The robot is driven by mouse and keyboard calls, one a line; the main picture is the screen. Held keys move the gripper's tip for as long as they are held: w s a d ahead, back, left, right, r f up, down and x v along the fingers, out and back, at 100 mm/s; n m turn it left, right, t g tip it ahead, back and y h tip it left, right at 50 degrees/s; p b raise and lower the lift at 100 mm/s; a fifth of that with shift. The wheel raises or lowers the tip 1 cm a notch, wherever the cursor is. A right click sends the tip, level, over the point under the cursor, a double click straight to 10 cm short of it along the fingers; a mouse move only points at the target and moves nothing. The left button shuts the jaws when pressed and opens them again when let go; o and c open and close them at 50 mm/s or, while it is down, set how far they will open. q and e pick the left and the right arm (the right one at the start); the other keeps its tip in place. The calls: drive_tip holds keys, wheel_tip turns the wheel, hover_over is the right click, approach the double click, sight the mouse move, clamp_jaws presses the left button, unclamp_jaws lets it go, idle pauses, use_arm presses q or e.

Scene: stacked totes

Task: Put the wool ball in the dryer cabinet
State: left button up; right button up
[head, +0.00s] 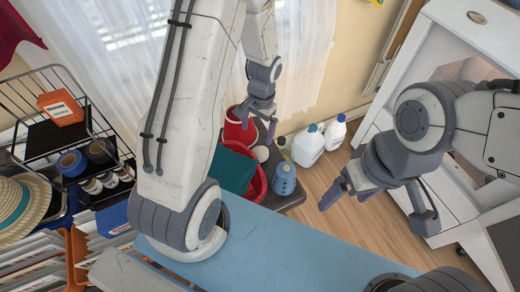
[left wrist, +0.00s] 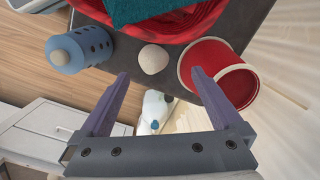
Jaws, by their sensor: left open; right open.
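The wool ball (head: 262,153) is small and off-white. It rests on a dark surface between a red bucket and a red basket; the left wrist view shows it (left wrist: 153,59) fully uncovered. My left gripper (head: 258,128) is open above the ball and points down. In the left wrist view the ball lies just beyond and between the fingertips (left wrist: 160,76), with nothing held. The dryer cabinet (head: 487,38) appears to be the white unit at the right, partly hidden by my right arm. My right gripper (head: 378,205) is open and empty in front of it.
The red bucket (left wrist: 232,82), the red basket (head: 257,187) with teal cloth (head: 232,170), and a blue perforated cylinder (head: 284,180) crowd the ball. White bottles (head: 308,147) stand behind. Wooden floor (head: 335,228) is clear between the dark surface and the cabinet.

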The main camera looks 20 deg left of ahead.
sight(261, 150)
use_arm(q)
drive_tip(key=d+n, duration=0.1)
drive_tip(key=d+n+y, duration=0.1)
drive_tip(key=shift+f+n+t+p, duration=0.2)
drive_tip(key=shift+n+t+p, duration=0.1)
drive_tip(key=shift+n+t, duration=0.1)
drive_tip(key=shift+d+f, duration=0.1)
drive_tip(key=shift+f, duration=0.2)
drive_tip(key=f+b, duration=0.1)
drive_tip(key=f, duration=0.2)
drive_tip(key=f+b, duration=0.1)
drive_tip(key=f, duration=0.1)
drive_tip(key=shift+a+b, duration=0.3)
drive_tip(key=shift+b, duration=0.05)
wheel_tip(261, 150, down, 5)
drive_tip(key=b, duration=0.3)
drive_tip(key=shift+s+a, duration=0.1)
drive_tip(key=c, duration=1.4)
